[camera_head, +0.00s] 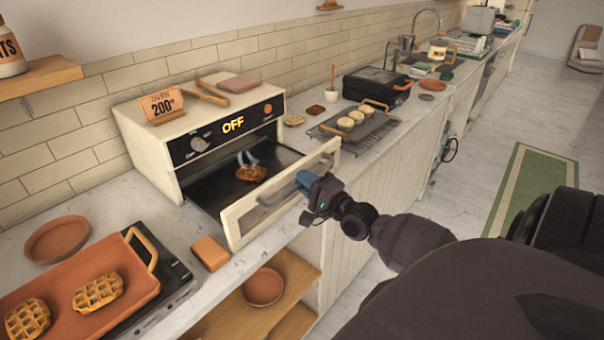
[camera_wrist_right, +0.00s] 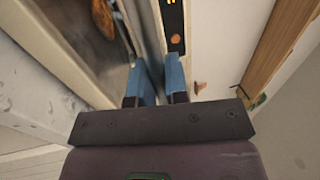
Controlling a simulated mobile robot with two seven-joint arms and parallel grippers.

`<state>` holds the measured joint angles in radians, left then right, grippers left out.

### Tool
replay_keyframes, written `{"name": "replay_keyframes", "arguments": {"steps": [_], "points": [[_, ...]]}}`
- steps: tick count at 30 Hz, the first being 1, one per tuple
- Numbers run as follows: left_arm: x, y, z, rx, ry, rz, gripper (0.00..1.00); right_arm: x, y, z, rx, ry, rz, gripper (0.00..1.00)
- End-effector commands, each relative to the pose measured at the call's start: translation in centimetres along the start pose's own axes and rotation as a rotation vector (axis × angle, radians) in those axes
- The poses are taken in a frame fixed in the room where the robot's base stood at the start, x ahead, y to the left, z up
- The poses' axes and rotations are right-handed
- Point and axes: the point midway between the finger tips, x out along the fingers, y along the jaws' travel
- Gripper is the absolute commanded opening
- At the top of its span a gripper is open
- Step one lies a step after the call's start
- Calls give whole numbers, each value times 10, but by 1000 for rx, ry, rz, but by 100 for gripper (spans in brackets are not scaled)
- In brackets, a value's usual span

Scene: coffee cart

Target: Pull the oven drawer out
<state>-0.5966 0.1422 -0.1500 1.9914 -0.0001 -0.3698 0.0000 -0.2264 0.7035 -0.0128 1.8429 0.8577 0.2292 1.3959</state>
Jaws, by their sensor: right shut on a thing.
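The white oven (camera_head: 145,140) stands on the counter against the tiled wall, its display reading OFF. My right gripper (camera_head: 308,183) is shut at the drawer's front, on the handle (camera_head: 270,196). In the right wrist view, the blue fingers of the gripper (camera_wrist_right: 157,70) sit on either side of a pale bar. My left gripper is not in view.
A terracotta tray with waffles (camera_head: 95,275) lies left on a black hob (camera_head: 165,285). An orange block (camera_head: 209,252) lies close to the drawer's left front corner. A cooling rack (camera_head: 335,135) with pastries stands beyond the oven's right side.

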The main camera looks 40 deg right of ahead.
Motion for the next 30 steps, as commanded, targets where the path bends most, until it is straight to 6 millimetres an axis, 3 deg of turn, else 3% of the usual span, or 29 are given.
{"name": "replay_keyframes", "arguments": {"steps": [5, 6, 10, 22, 30], "points": [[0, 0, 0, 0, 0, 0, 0, 0, 0, 0, 0, -1, 1, 0], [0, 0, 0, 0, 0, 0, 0, 0, 0, 0, 0, -1, 1, 19], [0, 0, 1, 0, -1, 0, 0, 0, 0, 0, 0, 0, 1, 39], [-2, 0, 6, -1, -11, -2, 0, -6, 1, 0, 0, 0, 2, 39], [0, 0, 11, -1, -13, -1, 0, -46, 2, 0, -1, 0, 6, 39]]}}
